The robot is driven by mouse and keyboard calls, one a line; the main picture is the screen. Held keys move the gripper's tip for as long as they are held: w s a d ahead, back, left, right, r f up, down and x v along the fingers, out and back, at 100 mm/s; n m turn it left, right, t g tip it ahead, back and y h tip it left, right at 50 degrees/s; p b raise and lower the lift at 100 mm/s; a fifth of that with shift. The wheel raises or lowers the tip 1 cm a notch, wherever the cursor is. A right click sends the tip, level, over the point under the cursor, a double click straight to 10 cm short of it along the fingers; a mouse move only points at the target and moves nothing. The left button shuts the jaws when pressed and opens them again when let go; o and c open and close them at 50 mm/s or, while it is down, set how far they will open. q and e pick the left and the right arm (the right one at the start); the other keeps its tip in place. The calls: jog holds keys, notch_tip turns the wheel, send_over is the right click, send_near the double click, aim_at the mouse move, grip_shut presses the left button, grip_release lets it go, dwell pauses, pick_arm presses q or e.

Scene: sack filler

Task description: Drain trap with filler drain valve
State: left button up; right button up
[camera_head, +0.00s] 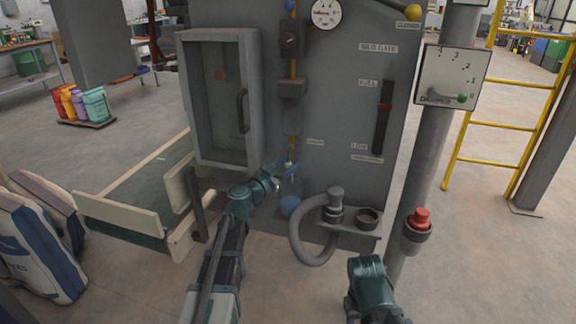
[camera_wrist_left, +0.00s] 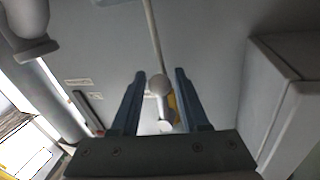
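The filler's air line runs down the grey panel through a dark unit (camera_head: 291,40) and a small box (camera_head: 291,88) to a thin stem. I cannot tell for sure which part is the trap. Contact cannot be told. A yellow piece and another pale end show behind the knob. My right gripper's fingers are not in view.
A windowed door (camera_head: 222,100) stands left of the stem. A hose (camera_head: 300,240) and a shelf with a round socket (camera_head: 368,218) are to the right. A red button (camera_head: 420,218) and damper plate (camera_head: 453,77) are on a post.

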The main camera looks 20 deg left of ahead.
pick_arm(q)
grip_shut()
dwell(1.1)
